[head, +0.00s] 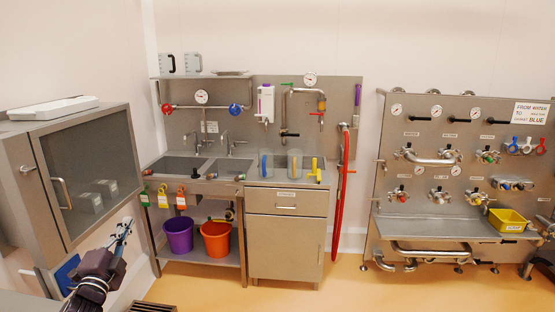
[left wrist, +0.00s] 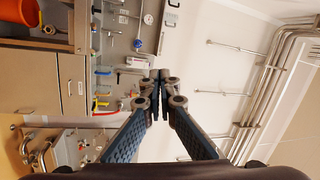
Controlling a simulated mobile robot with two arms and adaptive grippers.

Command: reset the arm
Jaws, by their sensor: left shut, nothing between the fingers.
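My left gripper (head: 122,232) shows at the lower left of the head view, beside the glass-fronted cabinet (head: 85,165), on its right side in the picture. It points up and holds nothing. In the left wrist view the two blue-padded fingers of this gripper (left wrist: 158,82) come together at their tips, with nothing between them. The wrist picture is turned on its side, with the sink bench and wall panel on its left. I do not make out my right gripper in either view.
A steel sink bench (head: 286,228) holds a purple bucket (head: 178,236) and an orange bucket (head: 216,240) on its lower shelf. A valve panel (head: 388,150) with a yellow bin (head: 508,221) stands at the right. Open floor (head: 345,285) lies in front.

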